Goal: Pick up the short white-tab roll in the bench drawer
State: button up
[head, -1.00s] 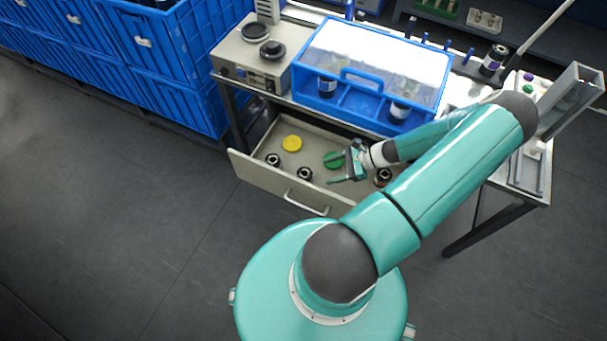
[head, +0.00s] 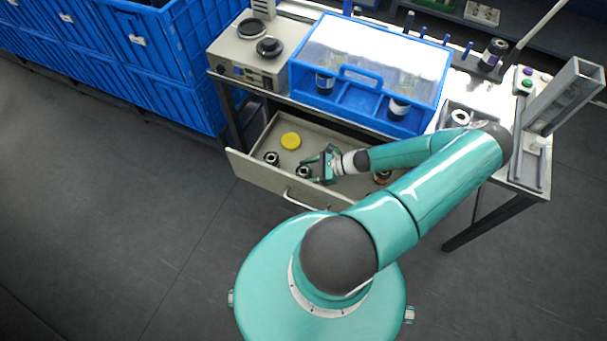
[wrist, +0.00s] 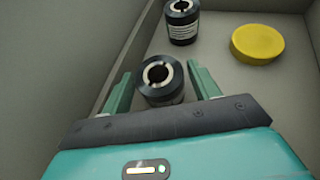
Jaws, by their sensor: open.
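The drawer (head: 250,174) under the bench is pulled open. In the wrist view, a dark roll with a pale ring on top (wrist: 162,82) stands upright between the fingers of my gripper (wrist: 160,74). The fingers are open, one on each side, and I see no clear grip on it. In the head view this roll (head: 303,171) is beside my gripper (head: 313,170). A second dark roll (wrist: 182,22), with a white label on its side, stands farther off; it also shows in the head view (head: 271,158). Which roll is short with a white tab I cannot tell.
A yellow disc (head: 290,141) lies on the drawer floor. Another roll (head: 381,177) is partly hidden beside my arm. The drawer walls are close around my gripper. A blue-framed clear cover (head: 365,85) stands on the bench above; blue crates (head: 170,60) are at left.

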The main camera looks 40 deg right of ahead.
aim_at(299, 173)
jog(key=shift+x, duration=1.55)
jog(key=c, duration=0.8)
jog(key=shift+r, duration=0.1)
